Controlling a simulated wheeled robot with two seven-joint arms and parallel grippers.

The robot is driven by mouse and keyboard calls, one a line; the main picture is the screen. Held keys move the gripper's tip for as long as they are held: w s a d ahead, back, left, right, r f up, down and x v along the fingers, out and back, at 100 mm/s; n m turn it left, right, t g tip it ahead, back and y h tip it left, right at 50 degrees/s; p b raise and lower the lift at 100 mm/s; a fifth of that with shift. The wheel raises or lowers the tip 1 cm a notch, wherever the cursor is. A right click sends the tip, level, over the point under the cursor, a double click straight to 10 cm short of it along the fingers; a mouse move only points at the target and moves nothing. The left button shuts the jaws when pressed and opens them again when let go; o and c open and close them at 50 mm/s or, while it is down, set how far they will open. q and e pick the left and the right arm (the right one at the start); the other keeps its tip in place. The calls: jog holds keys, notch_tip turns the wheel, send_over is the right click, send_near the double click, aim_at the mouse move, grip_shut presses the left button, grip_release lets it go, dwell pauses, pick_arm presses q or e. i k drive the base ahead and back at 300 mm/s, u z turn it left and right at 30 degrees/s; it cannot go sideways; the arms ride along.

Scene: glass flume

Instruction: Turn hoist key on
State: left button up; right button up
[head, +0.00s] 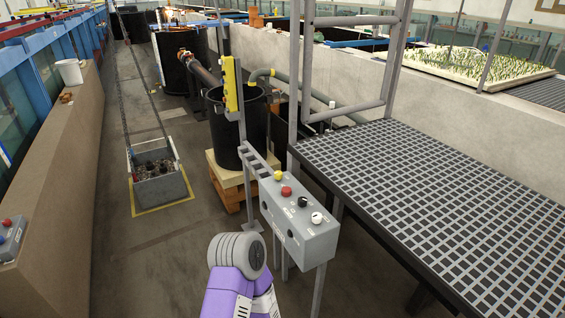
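A grey control box (300,240) is mounted on a metal stand at the middle of the head view. Its sloped top carries a yellow button (278,175), a red button (286,191), a black knob (303,202) and a white knob (317,218). Small dark fittings show on its front face. I cannot tell which fitting is the hoist key or how it is set. A purple arm link of mine with a grey rounded end reaches up from the bottom, just left of and below the box. Neither gripper is visible.
A yellow pendant (231,85) is on the post behind the box. A black grating platform (450,200) stands close on the right. A grey bin (158,172) hangs on chains over a yellow-marked floor square. Another button box (10,238) is at far left. The floor left of centre is clear.

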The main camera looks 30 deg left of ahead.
aim_at(278, 174)
jog(key=u, duration=0.7)
jog(key=i, duration=0.85)
jog(key=u, duration=0.95)
